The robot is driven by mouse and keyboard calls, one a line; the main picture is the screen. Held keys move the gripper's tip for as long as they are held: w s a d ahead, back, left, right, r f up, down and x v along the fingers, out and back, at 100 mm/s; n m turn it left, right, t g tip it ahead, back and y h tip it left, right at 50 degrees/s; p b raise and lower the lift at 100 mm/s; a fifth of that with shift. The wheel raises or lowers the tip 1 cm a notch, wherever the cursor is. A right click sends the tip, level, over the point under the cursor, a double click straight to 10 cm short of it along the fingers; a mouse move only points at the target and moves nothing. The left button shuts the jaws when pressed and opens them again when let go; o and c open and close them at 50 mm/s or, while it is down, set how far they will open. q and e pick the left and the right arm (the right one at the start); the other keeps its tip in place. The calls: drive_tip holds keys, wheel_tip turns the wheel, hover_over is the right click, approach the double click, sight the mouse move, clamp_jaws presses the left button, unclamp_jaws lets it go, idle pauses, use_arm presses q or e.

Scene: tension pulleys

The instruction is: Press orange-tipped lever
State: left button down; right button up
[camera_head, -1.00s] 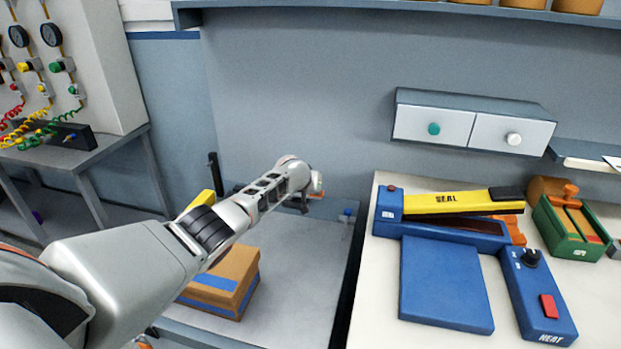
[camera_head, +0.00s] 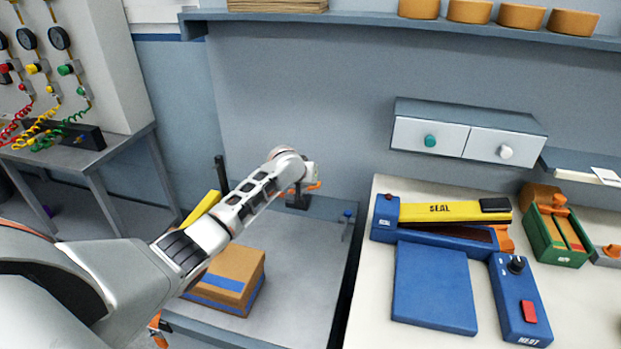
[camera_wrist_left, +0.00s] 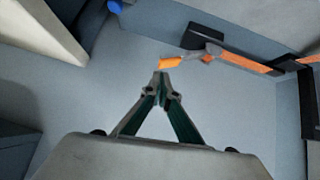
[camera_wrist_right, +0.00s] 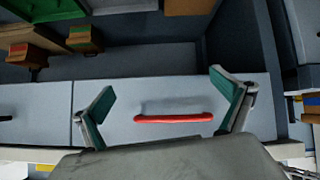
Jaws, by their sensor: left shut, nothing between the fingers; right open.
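The orange-tipped lever (camera_wrist_left: 172,62) shows in the left wrist view, joined by a grey link to a dark bar with orange strips. My left gripper (camera_wrist_left: 161,78) is shut and empty, its tips just below the orange tip in the picture; contact cannot be told. In the head view an orange piece (camera_head: 314,186) shows beside my left wrist, which hides the fingers. My right gripper (camera_wrist_right: 162,92) is open and empty in the right wrist view, its fingers on either side of a red handle (camera_wrist_right: 173,117) on a pale drawer front.
A cardboard box with blue tape (camera_head: 228,280) stands under my left arm. To the right, a white bench (camera_head: 380,325) holds a blue and yellow sealer (camera_head: 440,211), a blue plate (camera_head: 434,287) and a control box (camera_head: 518,295). A two-drawer unit (camera_head: 465,135) hangs on the wall.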

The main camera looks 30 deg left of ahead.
use_arm(q)
drive_tip(key=shift+v, duration=0.85)
use_arm(e)
drive_tip(key=shift+a+r, duration=0.1)
drive_tip(key=shift+a, duration=0.15)
drive_tip(key=shift+d, duration=0.1)
use_arm(q)
drive_tip(key=shift+d+f, duration=0.1)
use_arm(e)
drive_tip(key=shift+w, duration=0.1)
use_arm(q)
drive_tip(key=s+a+f+n+t+b, duration=0.1)
drive_tip(key=s+a+n+t+b, duration=0.3)
drive_tip(key=t+b, duration=0.2)
drive_tip(key=shift+a+f+y+b, duration=0.2)
drive_tip(key=shift+a+y+b, duration=0.1)
drive_tip(key=shift+a, duration=0.05)
use_arm(e)
drive_tip(key=shift+y, duration=0.4)
drive_tip(key=a+f, duration=0.1)
drive_tip(key=f, duration=0.1)
drive_tip(key=w+a+f, duration=0.1)
drive_tip(key=shift+a+f, duration=0.2)
drive_tip(key=shift+f, duration=0.15)
